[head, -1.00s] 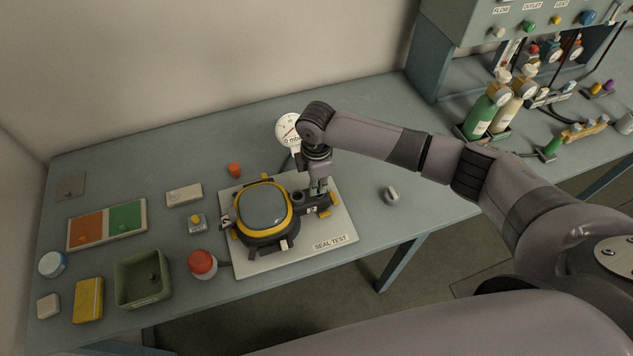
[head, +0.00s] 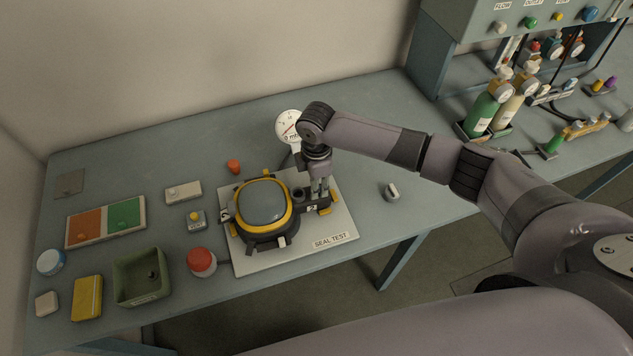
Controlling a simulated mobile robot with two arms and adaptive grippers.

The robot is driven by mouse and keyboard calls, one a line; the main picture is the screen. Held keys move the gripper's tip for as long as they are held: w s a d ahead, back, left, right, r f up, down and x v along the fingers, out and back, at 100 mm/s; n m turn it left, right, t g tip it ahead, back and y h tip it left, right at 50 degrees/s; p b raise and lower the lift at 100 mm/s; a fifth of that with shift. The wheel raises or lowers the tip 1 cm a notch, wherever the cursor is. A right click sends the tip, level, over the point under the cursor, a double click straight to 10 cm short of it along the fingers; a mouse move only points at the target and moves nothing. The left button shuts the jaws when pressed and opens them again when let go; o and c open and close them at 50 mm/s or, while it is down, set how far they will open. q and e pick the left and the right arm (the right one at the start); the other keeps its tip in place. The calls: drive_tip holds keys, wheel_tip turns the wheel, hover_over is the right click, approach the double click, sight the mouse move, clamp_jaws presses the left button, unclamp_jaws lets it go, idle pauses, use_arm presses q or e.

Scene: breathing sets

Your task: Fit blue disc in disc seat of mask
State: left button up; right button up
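The mask (head: 264,203), with a grey visor in a yellow and black frame, lies on the pale seal-test plate (head: 245,262). Black fittings stick out from its right side, with a round dark port (head: 299,194) there. My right gripper (head: 319,203) points down at these fittings, just right of the port. Its two fingers show a narrow gap, but the tips are too small to tell whether something is between them. I cannot make out the blue disc or the disc seat. My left gripper is out of view.
A pressure gauge (head: 289,124) stands behind the plate. A red button (head: 201,261), a green bin (head: 142,286) and an orange-green tray (head: 107,221) are to the left. A small grey piece (head: 391,192) lies on clear table to the right.

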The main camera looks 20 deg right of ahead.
drive_tip(key=shift+s, duration=0.1)
drive_tip(key=shift+r, duration=0.1)
wheel_tip(320, 180, up, 12)
idle(0.4)
idle(0.5)
